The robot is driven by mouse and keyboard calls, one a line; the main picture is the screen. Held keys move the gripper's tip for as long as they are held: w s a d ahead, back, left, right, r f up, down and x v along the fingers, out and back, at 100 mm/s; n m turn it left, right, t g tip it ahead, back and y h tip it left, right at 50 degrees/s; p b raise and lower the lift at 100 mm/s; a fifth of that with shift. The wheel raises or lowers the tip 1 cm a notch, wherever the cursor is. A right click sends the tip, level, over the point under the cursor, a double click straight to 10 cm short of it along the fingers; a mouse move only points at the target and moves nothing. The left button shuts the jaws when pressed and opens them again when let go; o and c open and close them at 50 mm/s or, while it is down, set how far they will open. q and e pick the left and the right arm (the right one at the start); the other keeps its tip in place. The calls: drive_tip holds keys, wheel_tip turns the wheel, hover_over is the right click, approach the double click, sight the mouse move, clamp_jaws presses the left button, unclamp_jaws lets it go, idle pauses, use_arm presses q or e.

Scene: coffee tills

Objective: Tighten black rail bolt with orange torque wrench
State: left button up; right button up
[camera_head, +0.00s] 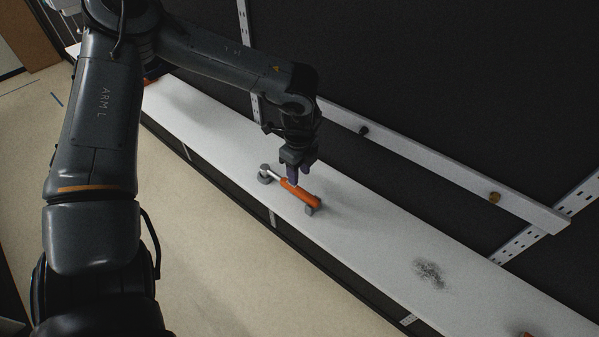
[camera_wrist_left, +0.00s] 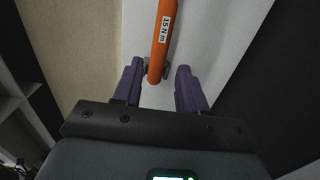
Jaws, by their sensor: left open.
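The orange torque wrench (camera_head: 302,194) lies on two small grey rests on the white shelf, its silver head at the left end. In the left wrist view its orange handle (camera_wrist_left: 161,40), marked "15 Nm", runs between the purple fingers. My left gripper (camera_head: 298,180) is open above the handle, a finger on either side (camera_wrist_left: 160,88), not closed on it. The black rail bolt (camera_head: 364,130) sits on the left part of the pale rail behind the shelf. My right gripper is not in view.
The pale rail (camera_head: 440,170) runs along the dark back wall, with a brass bolt (camera_head: 494,197) near its right end. A dark speckled patch (camera_head: 430,272) marks the shelf (camera_head: 365,235) to the right. An orange item (camera_head: 527,334) shows at the bottom edge. Much of the shelf is clear.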

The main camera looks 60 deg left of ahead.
sight(299, 189)
use_arm(q)
wheel_tip(299, 189, down, 8)
drive_tip(key=b, duration=0.4)
drive_tip(key=shift+b, duration=0.4)
drive_tip(key=shift+r+p, duration=0.3)
drive_tip(key=shift+c, duration=1.2)
clamp_jaws()
drive_tip(key=shift+r, duration=0.15)
drive_tip(key=shift+r+p, duration=1.5)
drive_tip(key=shift+r, duration=0.9)
drive_tip(key=shift+s+f, duration=0.1)
drive_tip(key=shift+s, duration=0.05)
